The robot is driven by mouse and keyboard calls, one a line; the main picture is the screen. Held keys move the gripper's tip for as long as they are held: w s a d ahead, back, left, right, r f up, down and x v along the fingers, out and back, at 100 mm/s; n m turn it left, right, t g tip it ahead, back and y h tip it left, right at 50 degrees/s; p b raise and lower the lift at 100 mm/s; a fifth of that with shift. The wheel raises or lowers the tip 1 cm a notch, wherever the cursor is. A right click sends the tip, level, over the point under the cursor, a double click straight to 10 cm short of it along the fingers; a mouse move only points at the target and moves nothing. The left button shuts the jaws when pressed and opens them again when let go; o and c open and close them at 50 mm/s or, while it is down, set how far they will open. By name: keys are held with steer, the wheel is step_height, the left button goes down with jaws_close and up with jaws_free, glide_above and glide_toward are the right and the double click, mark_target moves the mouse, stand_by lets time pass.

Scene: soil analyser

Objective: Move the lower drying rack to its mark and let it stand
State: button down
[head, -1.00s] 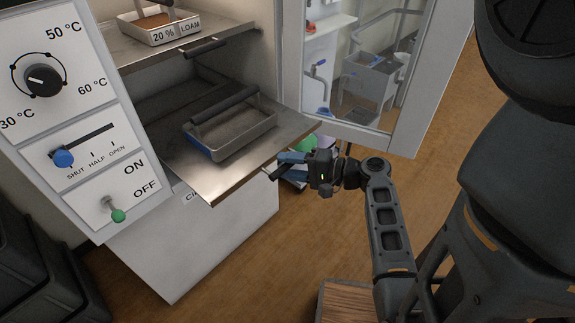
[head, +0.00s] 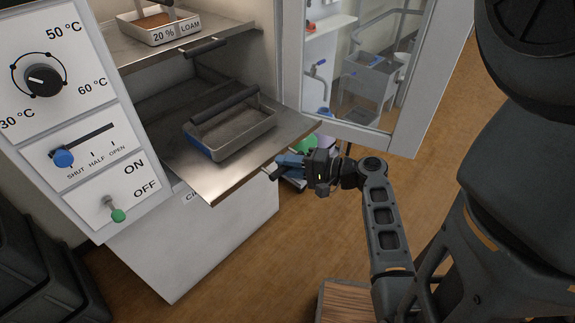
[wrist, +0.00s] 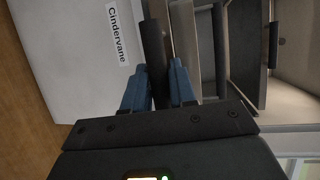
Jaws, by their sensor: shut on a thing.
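The lower drying rack (head: 222,188) is a flat metal shelf pulled partly out of the cabinet. It bears an empty grey tray with a dark handle and a blue side. The rack's dark front handle (head: 273,172) is at its right front edge. My gripper (head: 284,166) has its blue fingers shut on this handle. In the wrist view the dark handle bar (wrist: 157,50) runs between the blue fingers (wrist: 158,85). The rack's mark cannot be made out.
The upper rack (head: 130,52) holds a soil tray labelled 20 % LOAM (head: 160,36). The open glazed door (head: 413,130) stands to the right. The control panel (head: 70,125) is at the left. Open floor (head: 270,265) lies in front of the cabinet.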

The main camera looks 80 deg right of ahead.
mark_target(220, 122)
steer(key=w+d+b, duration=0.2)
steer(key=w+d, duration=0.2)
steer(key=w, duration=0.3)
steer(key=w+d+b, duration=0.2)
steer(key=w+d, duration=0.3)
steer(key=w, duration=0.3)
steer(key=w+d+b, duration=0.2)
steer(key=w+d, duration=0.3)
steer(key=w, duration=0.2)
steer(key=shift+w+f, duration=0.1)
steer(key=shift+w, duration=0.3)
steer(key=shift+w+d, duration=0.1)
steer(key=shift+w, duration=0.15)
steer(key=shift+r, duration=0.2)
steer(key=c, duration=1.1)
jaws_free()
steer(key=shift+w+d+f, duration=0.1)
steer(key=shift+w, duration=0.05)
steer(key=shift+c, duration=0.2)
steer(key=shift+o, duration=0.6)
